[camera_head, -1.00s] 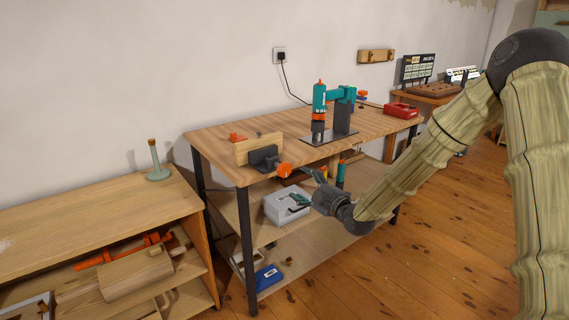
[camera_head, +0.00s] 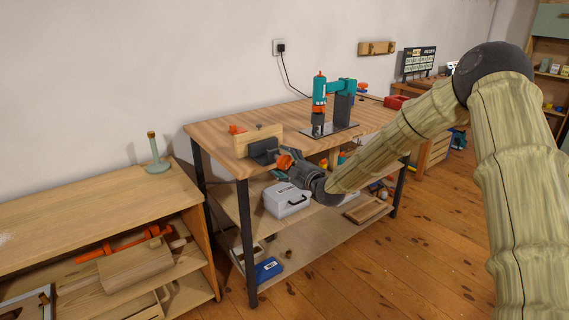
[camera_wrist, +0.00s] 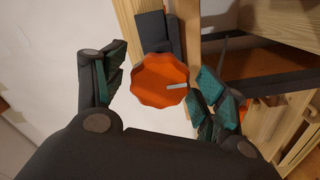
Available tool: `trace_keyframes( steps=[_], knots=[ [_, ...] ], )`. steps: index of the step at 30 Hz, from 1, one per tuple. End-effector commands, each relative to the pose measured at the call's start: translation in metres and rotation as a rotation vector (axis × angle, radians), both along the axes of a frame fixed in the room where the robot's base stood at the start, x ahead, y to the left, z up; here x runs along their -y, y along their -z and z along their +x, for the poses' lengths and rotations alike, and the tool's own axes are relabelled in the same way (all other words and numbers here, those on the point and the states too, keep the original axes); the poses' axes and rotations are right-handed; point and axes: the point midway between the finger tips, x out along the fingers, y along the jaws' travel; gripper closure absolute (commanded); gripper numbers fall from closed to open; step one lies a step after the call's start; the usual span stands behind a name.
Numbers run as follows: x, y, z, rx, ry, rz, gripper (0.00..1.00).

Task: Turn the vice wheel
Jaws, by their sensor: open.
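The vice (camera_head: 263,149) is mounted at the near left corner of the workbench (camera_head: 215,133), with pale wooden jaw boards (camera_head: 246,144) and dark metal parts. Its orange scalloped wheel (camera_wrist: 159,80) has a light mark on its right side and faces the wrist camera. In the head view the wheel (camera_head: 285,162) is partly covered by my gripper. My gripper (camera_wrist: 160,88) is open, with one finger on each side of the wheel. The right finger is close to the rim; I cannot tell whether it touches. The left finger stands apart from it.
A teal and orange drill press (camera_head: 338,98) stands farther back on the bench. A grey case (camera_head: 286,201) and a blue box (camera_head: 268,270) lie on the shelves below. A low wooden cabinet (camera_head: 95,212) stands at left. Wooden floor (camera_head: 395,265) is open in front.

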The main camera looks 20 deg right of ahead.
Motion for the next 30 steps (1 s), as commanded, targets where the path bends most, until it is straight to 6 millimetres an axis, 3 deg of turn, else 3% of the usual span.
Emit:
trace_keyframes(
  steps=[8,15,30],
  knots=[
    [0.0002,0.0,0.0005,0.0,0.001,0.0,0.31],
    [0.0002,-0.0002,0.0005,0.001,0.0,0.0,0.75],
    [0.0,-0.0007,0.0005,-0.034,0.0,0.094,0.76]
  ],
)
